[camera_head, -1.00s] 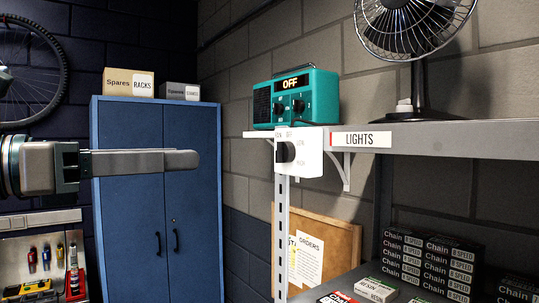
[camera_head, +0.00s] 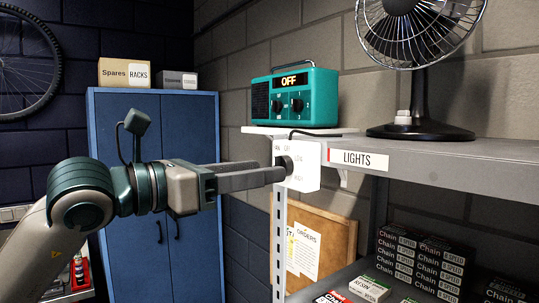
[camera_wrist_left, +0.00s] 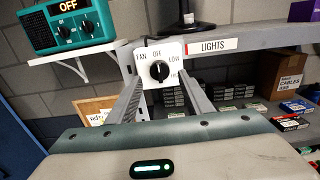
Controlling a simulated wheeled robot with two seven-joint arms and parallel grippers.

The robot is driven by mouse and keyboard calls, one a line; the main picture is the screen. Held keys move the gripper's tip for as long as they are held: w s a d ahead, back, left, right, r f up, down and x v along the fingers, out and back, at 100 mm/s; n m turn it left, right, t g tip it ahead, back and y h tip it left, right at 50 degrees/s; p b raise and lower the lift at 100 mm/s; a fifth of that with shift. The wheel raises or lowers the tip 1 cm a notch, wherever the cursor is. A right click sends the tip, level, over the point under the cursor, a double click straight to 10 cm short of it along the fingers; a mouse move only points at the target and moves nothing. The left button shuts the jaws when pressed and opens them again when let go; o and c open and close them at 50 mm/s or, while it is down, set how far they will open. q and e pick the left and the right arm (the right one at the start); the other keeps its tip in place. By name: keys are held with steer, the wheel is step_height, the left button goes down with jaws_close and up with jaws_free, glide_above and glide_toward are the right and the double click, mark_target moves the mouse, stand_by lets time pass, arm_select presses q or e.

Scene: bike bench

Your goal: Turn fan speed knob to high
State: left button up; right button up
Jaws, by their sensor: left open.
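The white fan switch plate (camera_head: 312,165) hangs at the shelf's front edge, left of the LIGHTS label. In the left wrist view the plate (camera_wrist_left: 172,47) reads FAN, OFF and LOW; the lowest lettering is partly hidden by a finger. Its round black knob (camera_wrist_left: 159,70) shows between my fingers, its mark seeming to point up toward OFF. In the head view the knob (camera_head: 285,162) is partly covered by my fingers. My left gripper (camera_head: 280,173) is open, its fingertips (camera_wrist_left: 161,80) on either side of the knob; I cannot tell whether they touch it. My right gripper is out of view.
A black desk fan (camera_head: 421,130) stands on the grey shelf (camera_head: 450,162). A teal radio (camera_head: 296,98) showing OFF sits on a small white shelf (camera_head: 345,131) behind the plate. A blue cabinet (camera_head: 110,125) stands at the left.

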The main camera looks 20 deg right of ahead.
mark_target(285, 161)
arm_select(q)
steer(key=p+x, duration=0.1)
steer(key=x, duration=0.2)
steer(key=shift+d, duration=0.1)
steer(key=shift+c, duration=0.3)
steer(key=c, duration=1)
steer(key=shift+o, duration=0.2)
